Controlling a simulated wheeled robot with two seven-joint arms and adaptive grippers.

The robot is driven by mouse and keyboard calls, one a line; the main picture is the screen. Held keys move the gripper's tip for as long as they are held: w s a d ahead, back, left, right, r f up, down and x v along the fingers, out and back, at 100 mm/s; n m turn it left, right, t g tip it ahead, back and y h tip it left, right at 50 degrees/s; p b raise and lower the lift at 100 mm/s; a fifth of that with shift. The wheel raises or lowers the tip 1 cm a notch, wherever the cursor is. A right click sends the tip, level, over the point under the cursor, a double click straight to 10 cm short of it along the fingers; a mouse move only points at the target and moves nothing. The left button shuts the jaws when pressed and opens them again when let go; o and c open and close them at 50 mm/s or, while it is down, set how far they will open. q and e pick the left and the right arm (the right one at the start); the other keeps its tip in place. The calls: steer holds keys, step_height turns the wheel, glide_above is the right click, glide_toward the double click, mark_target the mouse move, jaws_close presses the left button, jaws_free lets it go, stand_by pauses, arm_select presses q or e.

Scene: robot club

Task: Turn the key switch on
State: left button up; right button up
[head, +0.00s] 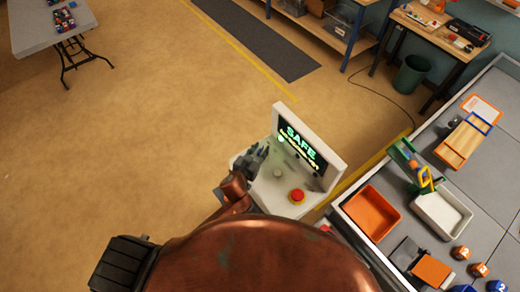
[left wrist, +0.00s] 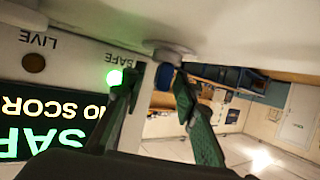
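The pale control console (head: 267,195) stands left of the bench, its screen (head: 303,146) reading SAFE in green. My left gripper (head: 254,160) is at the console's left side and hides what is behind it. In the left wrist view, upside down, a round grey collar (left wrist: 172,48) with a dark tab, apparently the key switch (left wrist: 163,76), sits between the fingertips of my left gripper (left wrist: 160,85). The fingers are apart, with narrow gaps beside the tab. The green SAFE lamp (left wrist: 114,77) is lit; the LIVE lamp (left wrist: 34,63) is dark. My right gripper is not in view.
A red mushroom button (head: 297,195) and a pale round knob (head: 278,173) are on the console top. Right of it, a bench holds an orange tray (head: 372,213), a grey tray (head: 441,212) and numbered cubes (head: 479,269). The floor (head: 150,140) to the left is clear.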

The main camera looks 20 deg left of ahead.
arm_select(q)
steer(key=shift+c, duration=0.5)
jaws_close()
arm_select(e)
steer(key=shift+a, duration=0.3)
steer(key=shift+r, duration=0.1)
